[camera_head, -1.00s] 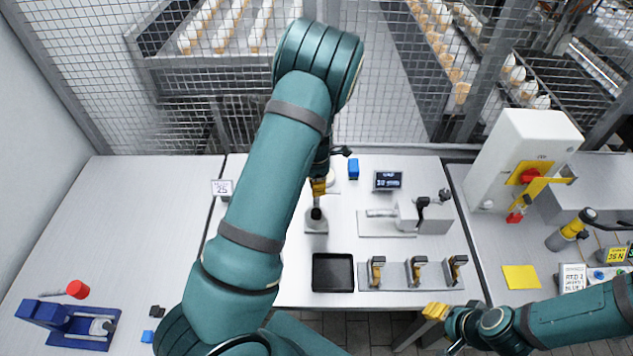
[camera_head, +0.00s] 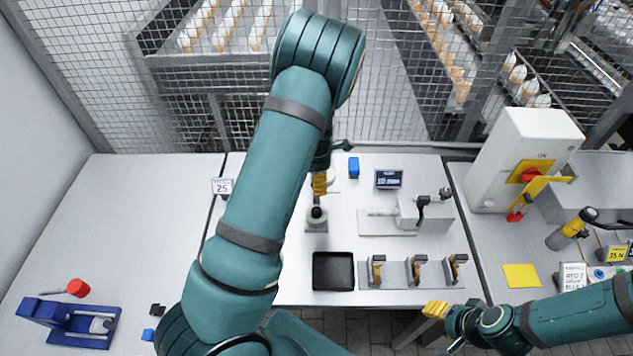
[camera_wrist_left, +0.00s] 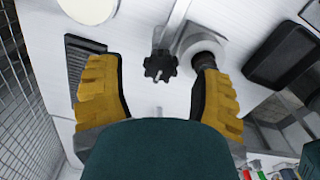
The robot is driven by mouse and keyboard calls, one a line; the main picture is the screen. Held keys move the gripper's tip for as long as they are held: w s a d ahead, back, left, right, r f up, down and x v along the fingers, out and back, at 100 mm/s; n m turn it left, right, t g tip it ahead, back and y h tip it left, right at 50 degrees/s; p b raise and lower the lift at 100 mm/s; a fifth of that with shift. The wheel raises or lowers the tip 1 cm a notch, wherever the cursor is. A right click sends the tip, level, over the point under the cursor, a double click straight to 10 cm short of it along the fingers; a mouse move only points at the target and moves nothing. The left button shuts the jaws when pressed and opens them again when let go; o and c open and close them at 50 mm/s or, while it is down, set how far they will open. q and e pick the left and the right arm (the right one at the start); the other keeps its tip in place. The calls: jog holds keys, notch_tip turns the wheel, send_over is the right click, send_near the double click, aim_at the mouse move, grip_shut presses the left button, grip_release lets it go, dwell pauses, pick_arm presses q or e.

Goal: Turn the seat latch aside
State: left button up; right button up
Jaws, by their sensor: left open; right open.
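A small grey seat fixture (camera_head: 316,226) with a dark round top stands on the bench left of centre. My left gripper (camera_head: 319,186) is over and just behind it, fingers down, partly hidden by my forearm. The left wrist view shows the left gripper (camera_wrist_left: 155,75) open, with a black star knob (camera_wrist_left: 160,67) on a grey arm between its fingers. A dark round part (camera_wrist_left: 205,50) in a pale ring is by the right finger. No grip on either shows. Which part is the latch, I cannot tell. My right gripper (camera_head: 436,310) is open and empty at the bench's front edge.
A black tray (camera_head: 333,287) and a rack of several yellow-black pieces (camera_head: 390,285) lie in front. A grey fixture (camera_head: 415,215) with a black lever is to the right, a small display (camera_head: 388,179) behind it.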

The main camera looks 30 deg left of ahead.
pick_arm(q)
notch_tip(320, 180, up, 10)
jog(key=shift+r, duration=0.25)
jog(key=shift+s+f, duration=0.1)
jog(key=shift+s, duration=0.05)
dwell(0.5)
